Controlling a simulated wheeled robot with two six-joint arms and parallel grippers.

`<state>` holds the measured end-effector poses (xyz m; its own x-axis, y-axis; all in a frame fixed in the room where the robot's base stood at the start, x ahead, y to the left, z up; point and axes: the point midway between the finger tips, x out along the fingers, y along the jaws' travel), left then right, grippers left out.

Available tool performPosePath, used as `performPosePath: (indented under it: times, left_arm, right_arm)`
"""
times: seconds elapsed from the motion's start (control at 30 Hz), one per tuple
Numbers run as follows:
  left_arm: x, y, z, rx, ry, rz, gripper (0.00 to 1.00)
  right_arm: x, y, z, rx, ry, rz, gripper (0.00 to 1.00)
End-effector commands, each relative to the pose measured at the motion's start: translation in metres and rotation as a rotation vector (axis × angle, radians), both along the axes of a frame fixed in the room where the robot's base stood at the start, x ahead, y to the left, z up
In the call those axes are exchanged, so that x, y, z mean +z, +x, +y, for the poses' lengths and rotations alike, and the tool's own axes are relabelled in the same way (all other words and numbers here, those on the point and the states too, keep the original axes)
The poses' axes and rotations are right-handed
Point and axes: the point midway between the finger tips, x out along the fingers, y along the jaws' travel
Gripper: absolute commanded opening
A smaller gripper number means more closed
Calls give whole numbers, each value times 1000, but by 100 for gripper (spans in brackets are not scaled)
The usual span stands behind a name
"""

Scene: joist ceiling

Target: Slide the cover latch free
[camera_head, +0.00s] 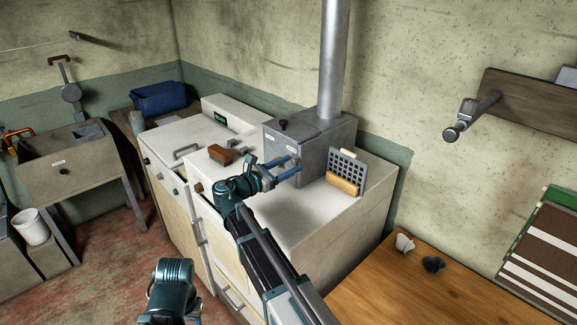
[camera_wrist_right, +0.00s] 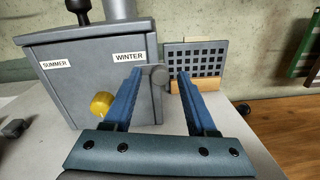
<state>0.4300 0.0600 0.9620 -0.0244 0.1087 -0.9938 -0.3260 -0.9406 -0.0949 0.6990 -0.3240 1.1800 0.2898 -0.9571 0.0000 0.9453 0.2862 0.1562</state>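A grey metal box (camera_head: 310,135) with a stovepipe stands on the white cabinet. In the right wrist view, the box (camera_wrist_right: 80,75) has SUMMER and WINTER labels and a yellow knob (camera_wrist_right: 102,105) low on its front. A small grey rounded piece (camera_wrist_right: 156,77) shows at the box's right edge, between my fingers; I cannot tell whether it is the cover latch. My right gripper (camera_head: 294,166) is at the box's front, its blue fingers apart; in the wrist view the gripper (camera_wrist_right: 160,73) shows a clear gap. Contact cannot be told.
A dark grid panel (camera_head: 348,167) with a tan block stands right of the box. A brown block (camera_head: 220,154) lies to its left. The white cabinet top (camera_head: 280,210) is clear in front. A wooden table (camera_head: 400,295) with two small objects is at lower right.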

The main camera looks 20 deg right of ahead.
Motion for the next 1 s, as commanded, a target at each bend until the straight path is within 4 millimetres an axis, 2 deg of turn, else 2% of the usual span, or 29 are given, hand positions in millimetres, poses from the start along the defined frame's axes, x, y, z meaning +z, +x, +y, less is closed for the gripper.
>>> performPosePath:
  times: [0.03, 0.3, 1.0]
  left_arm:
    - [0, 0, 0, 0, 0, 0, 50]
    - [0, 0, 0, 0, 0, 0, 50]
    - [0, 0, 0, 0, 0, 0, 50]
  right_arm:
    - [0, 0, 0, 0, 0, 0, 47]
    - [0, 0, 0, 0, 0, 0, 0]
    - [0, 0, 0, 0, 0, 0, 0]
